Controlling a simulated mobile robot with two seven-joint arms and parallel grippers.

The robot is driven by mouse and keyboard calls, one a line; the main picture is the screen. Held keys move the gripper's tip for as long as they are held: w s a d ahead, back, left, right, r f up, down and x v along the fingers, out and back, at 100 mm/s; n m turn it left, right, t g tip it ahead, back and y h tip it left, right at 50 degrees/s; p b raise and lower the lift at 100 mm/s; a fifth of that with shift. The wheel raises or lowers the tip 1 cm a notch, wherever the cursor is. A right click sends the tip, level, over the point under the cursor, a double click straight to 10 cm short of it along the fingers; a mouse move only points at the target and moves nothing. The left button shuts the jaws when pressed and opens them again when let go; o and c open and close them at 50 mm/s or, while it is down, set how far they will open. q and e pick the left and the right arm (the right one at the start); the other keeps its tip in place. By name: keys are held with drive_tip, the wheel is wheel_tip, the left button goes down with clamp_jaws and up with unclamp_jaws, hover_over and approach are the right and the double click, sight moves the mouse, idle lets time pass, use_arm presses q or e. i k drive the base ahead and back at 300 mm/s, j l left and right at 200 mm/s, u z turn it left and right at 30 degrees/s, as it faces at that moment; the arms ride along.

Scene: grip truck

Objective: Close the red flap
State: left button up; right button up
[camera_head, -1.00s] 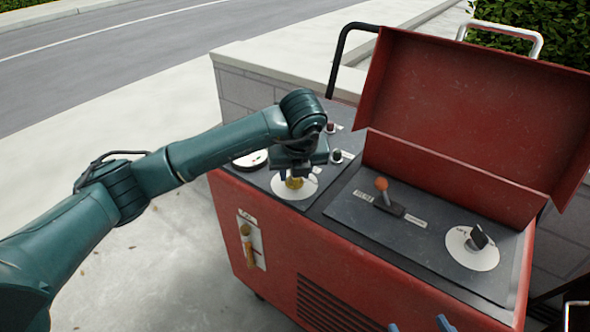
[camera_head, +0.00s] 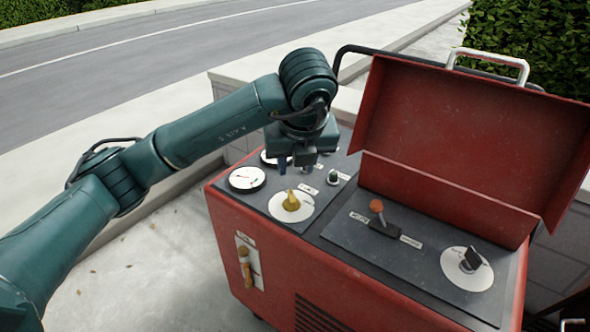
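The red flap (camera_head: 470,135) stands raised and open at the back right of the red machine (camera_head: 300,275). Its inner side faces me, above the dark panel with the orange-tipped lever (camera_head: 377,206) and the black knob on a white dial (camera_head: 468,268). My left gripper (camera_head: 297,170) points down above the left panel, just behind the yellow knob (camera_head: 291,201) and apart from it. Its two fingers look spread with nothing between them. The flap is to the right of this gripper.
Gauges (camera_head: 247,179) and small knobs (camera_head: 333,177) sit on the left panel. A yellow-brown handle (camera_head: 245,268) is on the machine's front left. A low wall runs behind the machine.

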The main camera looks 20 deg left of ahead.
sight(517, 146)
drive_tip(key=k, duration=1)
